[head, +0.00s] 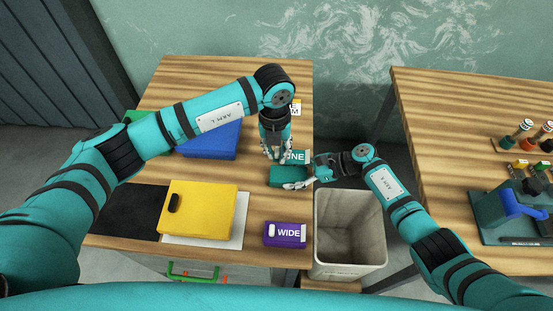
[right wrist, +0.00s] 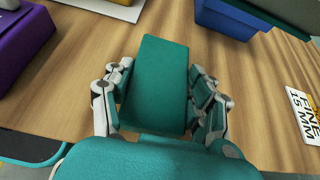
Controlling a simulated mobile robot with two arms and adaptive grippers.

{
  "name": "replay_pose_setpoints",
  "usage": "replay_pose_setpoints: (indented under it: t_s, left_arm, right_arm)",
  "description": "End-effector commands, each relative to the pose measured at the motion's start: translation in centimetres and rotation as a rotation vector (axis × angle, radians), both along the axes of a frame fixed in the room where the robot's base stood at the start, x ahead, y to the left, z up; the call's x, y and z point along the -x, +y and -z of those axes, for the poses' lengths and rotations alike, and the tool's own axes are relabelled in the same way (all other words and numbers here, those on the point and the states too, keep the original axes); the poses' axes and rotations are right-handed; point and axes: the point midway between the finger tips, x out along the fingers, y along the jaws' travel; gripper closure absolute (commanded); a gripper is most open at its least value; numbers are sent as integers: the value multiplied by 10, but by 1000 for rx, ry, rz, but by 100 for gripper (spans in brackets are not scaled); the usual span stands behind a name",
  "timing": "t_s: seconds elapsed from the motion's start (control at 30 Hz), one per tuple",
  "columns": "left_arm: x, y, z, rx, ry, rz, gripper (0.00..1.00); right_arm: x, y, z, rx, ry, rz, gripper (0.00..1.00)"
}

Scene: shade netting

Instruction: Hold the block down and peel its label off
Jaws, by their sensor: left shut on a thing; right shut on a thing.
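A teal block (head: 287,176) lies on the left wooden table near its right edge. My right gripper (head: 297,174) is shut on it from the right. In the right wrist view the block (right wrist: 155,80) shows a plain teal top face between the fingers of my right gripper (right wrist: 158,103). A teal label (head: 302,158) with white letters ending in "INE" shows just beyond the block. My left gripper (head: 277,152) comes down from above and is shut at the label's left end, hiding it. The label appears lifted off the block; I cannot tell whether their edges touch.
A purple block (head: 287,235) labelled "WIDE" and a yellow box (head: 205,210) on a white sheet lie nearer me. A blue box (head: 212,143) and a small printed card (head: 296,109) are farther back. A bin (head: 350,230) stands right of the table. Another table (head: 450,150) is farther right.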

Motion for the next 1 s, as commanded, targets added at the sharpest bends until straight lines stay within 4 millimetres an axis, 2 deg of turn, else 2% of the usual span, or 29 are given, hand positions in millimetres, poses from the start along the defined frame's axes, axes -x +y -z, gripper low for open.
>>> replay_pose_setpoints:
  t_s: [0.1, 0.37, 0.4, 0.57, 0.87, 1.0]
  left_arm:
    - [0, 0, -7, 0, -1, 0, 100]
    - [0, 0, -8, 0, 1, -1, 100]
    - [0, 0, -8, 0, 0, -1, 100]
    - [0, 0, -7, 0, 0, 0, 100]
    - [0, 0, -7, 0, 1, 0, 100]
    - [0, 0, -7, 0, 0, 0, 100]
  right_arm:
    - [0, -1, 1, 2, 1, 0, 95]
    - [0, -1, 1, 2, 1, 0, 95]
    - [0, -1, 1, 2, 1, 0, 39]
    - [0, 0, 1, 1, 1, 0, 18]
    - [0, -1, 0, 1, 0, 0, 16]
    - [0, -13, -5, 4, 0, 1, 16]
